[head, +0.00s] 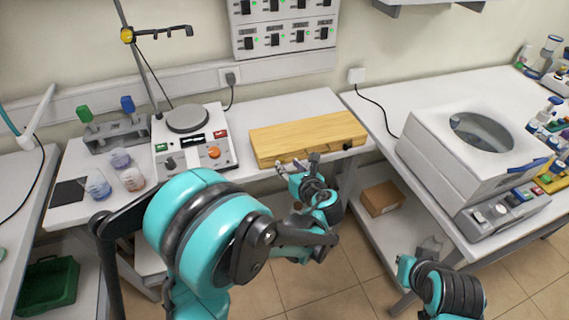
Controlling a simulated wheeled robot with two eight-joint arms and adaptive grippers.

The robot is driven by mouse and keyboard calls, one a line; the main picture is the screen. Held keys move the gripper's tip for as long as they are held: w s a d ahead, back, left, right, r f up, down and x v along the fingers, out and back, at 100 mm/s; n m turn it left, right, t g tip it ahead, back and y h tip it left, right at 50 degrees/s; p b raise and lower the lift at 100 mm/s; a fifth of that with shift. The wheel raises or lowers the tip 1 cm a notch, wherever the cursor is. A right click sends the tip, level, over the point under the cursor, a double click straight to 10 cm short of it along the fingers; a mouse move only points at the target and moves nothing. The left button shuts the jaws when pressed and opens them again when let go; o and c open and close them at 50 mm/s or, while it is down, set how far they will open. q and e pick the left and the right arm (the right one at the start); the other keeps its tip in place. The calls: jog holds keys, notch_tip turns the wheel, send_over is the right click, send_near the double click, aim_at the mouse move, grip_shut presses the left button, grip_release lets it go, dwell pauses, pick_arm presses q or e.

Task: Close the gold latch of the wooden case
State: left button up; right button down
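The wooden case (308,132) lies closed on the white bench, its long front side facing me. My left gripper (297,165) is at the front edge of the case, left of its middle. Its fingers look spread apart, with nothing seen between them. I cannot tell whether they touch the case. I cannot make out the gold latch; it is too small or hidden behind the fingers. A small dark piece shows at the case's front right end.
A hotplate device (192,139) with a stand is left of the case. A large white machine (474,150) stands on the right bench. A cardboard box (382,198) sits on a lower shelf.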

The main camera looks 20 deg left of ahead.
aim_at(282, 161)
pick_arm(q)
jog(key=shift+b+x, duration=0.3)
jog(key=shift+x, duration=1.15)
grip_shut()
jog(key=shift+s+a+n+h, duration=0.2)
jog(key=shift+a+n+h, duration=0.1)
jog(key=shift+n+h, duration=0.25)
grip_release()
